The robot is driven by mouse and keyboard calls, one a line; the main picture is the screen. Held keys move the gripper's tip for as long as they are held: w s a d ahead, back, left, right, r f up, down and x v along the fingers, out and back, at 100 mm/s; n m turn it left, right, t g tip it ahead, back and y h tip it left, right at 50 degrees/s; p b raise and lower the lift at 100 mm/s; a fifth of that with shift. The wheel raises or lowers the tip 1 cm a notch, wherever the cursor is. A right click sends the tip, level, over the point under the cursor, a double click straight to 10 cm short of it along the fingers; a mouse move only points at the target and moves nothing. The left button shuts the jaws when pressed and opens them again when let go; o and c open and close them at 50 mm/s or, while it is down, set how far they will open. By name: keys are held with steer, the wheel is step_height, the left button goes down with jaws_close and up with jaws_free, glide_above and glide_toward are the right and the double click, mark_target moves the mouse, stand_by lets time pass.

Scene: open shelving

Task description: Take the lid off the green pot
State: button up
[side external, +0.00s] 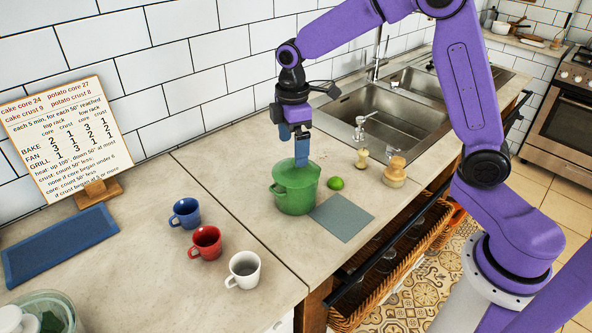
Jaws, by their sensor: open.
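The green pot (295,197) stands upright on the counter near the middle of the side external view, with a handle on its left side. Its green lid (291,175) sits on top. My gripper (301,162) points down directly over the lid, with its fingers at the lid's top. The fingers hide the middle of the lid, so I cannot tell whether they touch it or whether a knob is between them. The jaws are open.
A grey mat (341,217) lies right of the pot. A lime (336,183) and a jar (394,170) are behind it. Blue (186,213), red (206,243) and white (243,270) mugs stand left. A blue mat (62,245) and recipe board (60,140) are farther left. The sink (375,115) is behind.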

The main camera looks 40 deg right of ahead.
steer(key=shift+s+d+f, duration=0.1)
steer(key=shift+d+f, duration=0.1)
steer(key=shift+f, duration=1.15)
steer(key=shift+s+d+f, duration=0.1)
steer(key=shift+d+f, duration=0.05)
steer(key=shift+f, duration=1.2)
steer(key=c, duration=1.1)
